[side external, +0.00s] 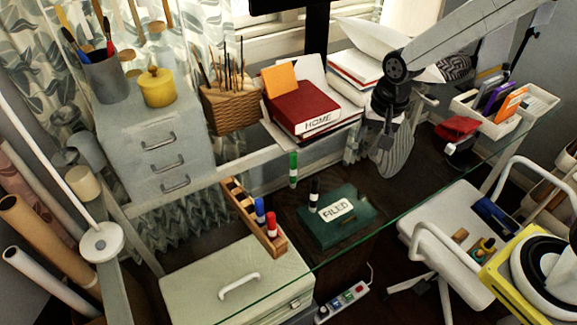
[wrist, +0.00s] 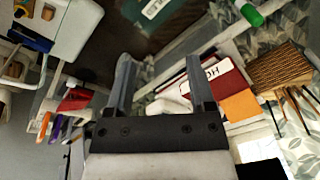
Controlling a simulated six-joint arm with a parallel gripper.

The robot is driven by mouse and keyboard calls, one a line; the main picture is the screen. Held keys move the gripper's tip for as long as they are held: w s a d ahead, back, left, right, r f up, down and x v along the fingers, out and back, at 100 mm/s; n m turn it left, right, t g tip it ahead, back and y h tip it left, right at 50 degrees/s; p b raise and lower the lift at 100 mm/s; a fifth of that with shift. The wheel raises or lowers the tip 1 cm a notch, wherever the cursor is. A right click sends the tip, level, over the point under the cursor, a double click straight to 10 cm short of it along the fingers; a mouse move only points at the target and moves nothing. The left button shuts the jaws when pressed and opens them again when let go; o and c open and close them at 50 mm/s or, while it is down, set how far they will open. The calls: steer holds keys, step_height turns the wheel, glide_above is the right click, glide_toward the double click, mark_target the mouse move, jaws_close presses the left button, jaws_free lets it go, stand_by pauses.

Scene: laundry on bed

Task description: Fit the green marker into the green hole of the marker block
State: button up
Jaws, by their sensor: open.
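The green marker (side external: 293,169) stands upright on the glass desk, left of my gripper (side external: 371,157). It also shows at the top right of the wrist view (wrist: 252,14). The wooden marker block (side external: 239,201) lies further left and nearer the camera, with a row of holes. A blue marker (side external: 260,211) and a red marker (side external: 272,224) stand in its near end. Hole colours are too small to tell. My gripper is open and empty, and its two fingers (wrist: 158,62) are apart in the wrist view. It is clear of the green marker.
A black marker (side external: 314,194) stands upright at the green FILED box (side external: 348,232), between the block and my gripper. Red binder (side external: 297,105) and wicker pen basket (side external: 229,108) stand behind. A pale lidded box (side external: 215,285) is in front of the block.

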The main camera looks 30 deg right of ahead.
steer(key=w+a+f+m, duration=0.2)
steer(key=w+a+m, duration=0.35)
steer(key=w, duration=0.25)
steer(key=m+g, duration=0.2)
steer(key=m, duration=0.7)
glide_above(294, 154)
steer(key=shift+w+a+f+n, duration=0.1)
steer(key=shift+f+n, duration=0.05)
steer(key=shift+f, duration=0.65)
steer(key=shift+w+f+n, duration=0.1)
steer(key=shift+f, duration=0.65)
steer(key=shift+f, duration=0.1)
steer(key=shift+f, duration=1.25)
steer(key=shift+f, duration=0.1)
steer(key=shift+s+f, duration=0.1)
steer(key=shift+f, duration=2.35)
steer(key=shift+c, duration=0.2)
